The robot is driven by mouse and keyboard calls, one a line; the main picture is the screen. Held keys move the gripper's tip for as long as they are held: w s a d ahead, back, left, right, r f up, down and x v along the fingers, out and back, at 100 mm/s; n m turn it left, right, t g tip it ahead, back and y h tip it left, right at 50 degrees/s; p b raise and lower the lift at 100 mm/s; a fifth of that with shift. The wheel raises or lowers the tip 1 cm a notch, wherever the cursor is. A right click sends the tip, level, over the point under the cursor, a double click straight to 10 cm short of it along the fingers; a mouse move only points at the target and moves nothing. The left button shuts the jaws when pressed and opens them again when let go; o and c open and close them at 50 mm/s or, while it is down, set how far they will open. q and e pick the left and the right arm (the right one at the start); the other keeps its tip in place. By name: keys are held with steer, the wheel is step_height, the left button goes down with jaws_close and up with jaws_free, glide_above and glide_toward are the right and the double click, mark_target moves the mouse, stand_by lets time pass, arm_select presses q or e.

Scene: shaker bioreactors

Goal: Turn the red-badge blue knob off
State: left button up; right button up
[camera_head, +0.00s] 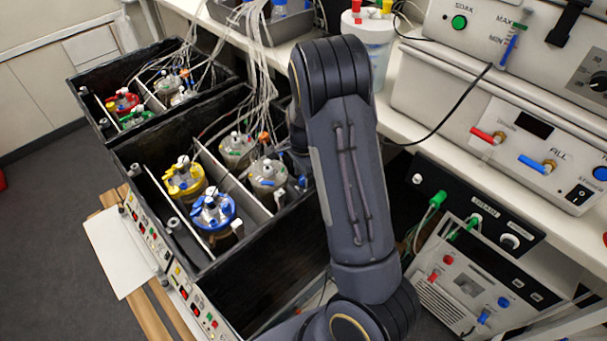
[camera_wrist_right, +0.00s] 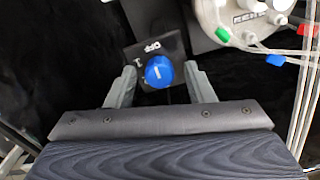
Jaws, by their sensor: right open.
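A round blue knob (camera_wrist_right: 159,71) with a white line sits on a small black plate (camera_wrist_right: 176,46) in the right wrist view. The plate bears white lettering that looks like "OFF", and the white line on the knob runs nearly upright in the picture. My right gripper (camera_wrist_right: 160,66) is open, with one finger on each side of the knob and a gap visible on both sides. In the head view my right arm hides most of the gripper and the knob. No red badge shows clearly. My left gripper is not in view.
A vessel lid (camera_wrist_right: 245,14) with red and green fittings and clear tubes stands close to the right of the knob. Black boxes (camera_head: 130,165) hold several capped vessels, including a yellow one (camera_head: 184,178) and a blue one (camera_head: 213,211). A bench with instruments (camera_head: 500,110) stands at right.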

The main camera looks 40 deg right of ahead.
mark_target(303, 178)
step_height(303, 178, up, 7)
steer(key=shift+p, duration=0.3)
steer(key=shift+r, duration=0.4)
steer(key=shift+s+r, duration=0.1)
steer(key=shift+r, duration=0.05)
steer(key=s+a+r+n+t+y, duration=0.2)
steer(key=s+a+r+n, duration=0.4)
steer(key=s+a+n, duration=0.2)
steer(key=s+a+r+n+t+y, duration=0.1)
steer(key=s+a+r+n+t, duration=0.2)
steer(key=s+a+r+n, duration=0.3)
steer(key=s+a+n, duration=0.3)
steer(key=s+n, duration=0.1)
steer(key=s, duration=0.3)
steer(key=shift+s+a+r+t+y+p, duration=0.15)
steer(key=shift+s+r+t+y+p, duration=0.15)
steer(key=shift+r+y+p, duration=0.1)
